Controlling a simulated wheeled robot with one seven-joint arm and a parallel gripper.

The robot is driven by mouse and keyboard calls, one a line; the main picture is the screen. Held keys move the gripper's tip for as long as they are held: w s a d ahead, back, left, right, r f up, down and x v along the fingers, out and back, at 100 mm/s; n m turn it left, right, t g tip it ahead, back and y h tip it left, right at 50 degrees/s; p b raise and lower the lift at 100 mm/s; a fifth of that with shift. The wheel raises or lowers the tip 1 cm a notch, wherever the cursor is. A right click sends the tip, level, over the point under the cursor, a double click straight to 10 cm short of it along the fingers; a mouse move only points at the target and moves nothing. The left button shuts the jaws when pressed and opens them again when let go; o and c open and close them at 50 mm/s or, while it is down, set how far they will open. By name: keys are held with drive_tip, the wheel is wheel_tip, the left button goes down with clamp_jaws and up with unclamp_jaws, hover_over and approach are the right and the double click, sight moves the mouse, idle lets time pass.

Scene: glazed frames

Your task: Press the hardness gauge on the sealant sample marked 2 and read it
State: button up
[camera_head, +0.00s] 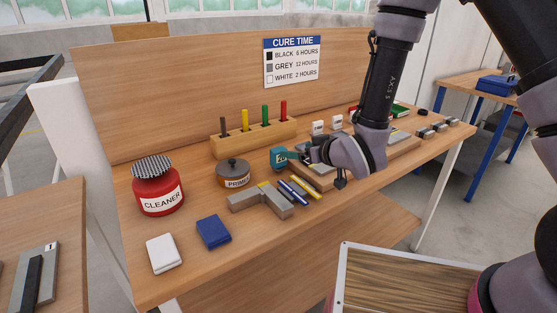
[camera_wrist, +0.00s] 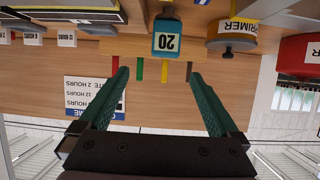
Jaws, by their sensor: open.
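A teal block-shaped device (camera_head: 279,158), likely the hardness gauge, stands on the workbench beside the wooden board. In the wrist view its pale face (camera_wrist: 166,43) bears digits that look like 20. My gripper (camera_head: 308,154) is just right of it in the head view. In the wrist view my gripper (camera_wrist: 159,74) is open with nothing between its green fingers, and the device is just beyond the tips. A grey plate with a dark strip, marked 1 (camera_head: 50,247), lies on the left table. I cannot make out a sample marked 2; my arm hides part of the bench.
A cleaner tin (camera_head: 158,196), a primer tin (camera_head: 233,180), grey blocks (camera_head: 262,204), a blue pad (camera_head: 213,231) and a white pad (camera_head: 163,253) stand left of my gripper. A wooden rack (camera_head: 225,148) with coloured sticks is behind.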

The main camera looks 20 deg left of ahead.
sight(279, 149)
drive_tip(key=a+f, duration=0.1)
drive_tip(key=w+a+f, duration=0.1)
drive_tip(key=a, duration=0.1)
drive_tip(key=w+a, duration=0.1)
drive_tip(key=shift+a+f, duration=0.15)
drive_tip(key=shift+f, duration=0.25)
drive_tip(key=x, duration=0.5)
drive_tip(key=shift+w+a+f, duration=0.15)
drive_tip(key=shift+w+f, duration=0.05)
drive_tip(key=shift+w, duration=0.2)
clamp_jaws()
drive_tip(key=shift+r, duration=0.15)
